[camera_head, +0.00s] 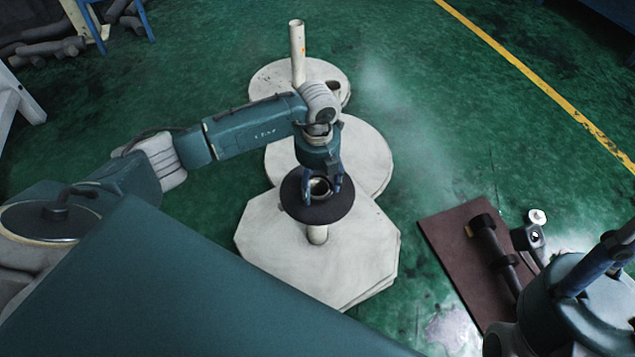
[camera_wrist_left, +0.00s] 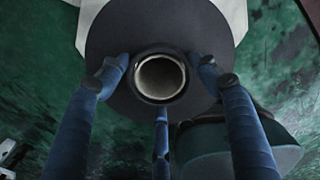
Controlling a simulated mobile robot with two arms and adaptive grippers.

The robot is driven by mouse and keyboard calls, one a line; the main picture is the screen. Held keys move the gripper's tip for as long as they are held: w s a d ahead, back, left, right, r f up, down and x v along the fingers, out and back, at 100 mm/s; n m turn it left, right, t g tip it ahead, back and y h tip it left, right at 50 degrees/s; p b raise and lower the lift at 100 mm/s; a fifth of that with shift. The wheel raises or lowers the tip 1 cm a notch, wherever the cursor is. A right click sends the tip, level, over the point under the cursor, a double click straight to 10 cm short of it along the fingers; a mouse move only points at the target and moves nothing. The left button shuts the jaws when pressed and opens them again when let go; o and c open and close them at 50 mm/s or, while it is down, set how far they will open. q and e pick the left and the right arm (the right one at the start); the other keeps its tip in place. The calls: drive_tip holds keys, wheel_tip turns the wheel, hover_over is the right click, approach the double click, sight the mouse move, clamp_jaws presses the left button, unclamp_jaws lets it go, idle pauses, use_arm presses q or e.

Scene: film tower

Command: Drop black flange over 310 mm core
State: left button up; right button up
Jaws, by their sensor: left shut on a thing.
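The black flange (camera_head: 334,208) is a flat round disc with a central ring. My left gripper (camera_head: 322,186) is shut on it from above. The pale upright core (camera_head: 317,234) shows just below the flange and stands on the nearest pale octagonal base (camera_head: 280,254). In the left wrist view the flange (camera_wrist_left: 205,28) fills the upper middle, with my left gripper's fingers (camera_wrist_left: 160,80) around its ring. The core's pale rim (camera_wrist_left: 160,76) shows within the ring. How far down the core the flange sits is hidden.
Two more pale bases (camera_head: 375,157) stand behind; the farthest carries a taller upright core (camera_head: 297,50). A brown mat (camera_head: 447,247) at right holds dark cylindrical parts (camera_head: 490,246). Green floor between the bases and the yellow line (camera_head: 540,84) is clear.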

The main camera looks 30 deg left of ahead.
use_arm(q)
drive_tip(key=shift+f+b, duration=0.35)
drive_tip(key=shift+f, duration=0.3)
drive_tip(key=o, duration=1.4)
drive_tip(key=shift+c, duration=0.2)
wheel_tip(320, 180, up, 12)
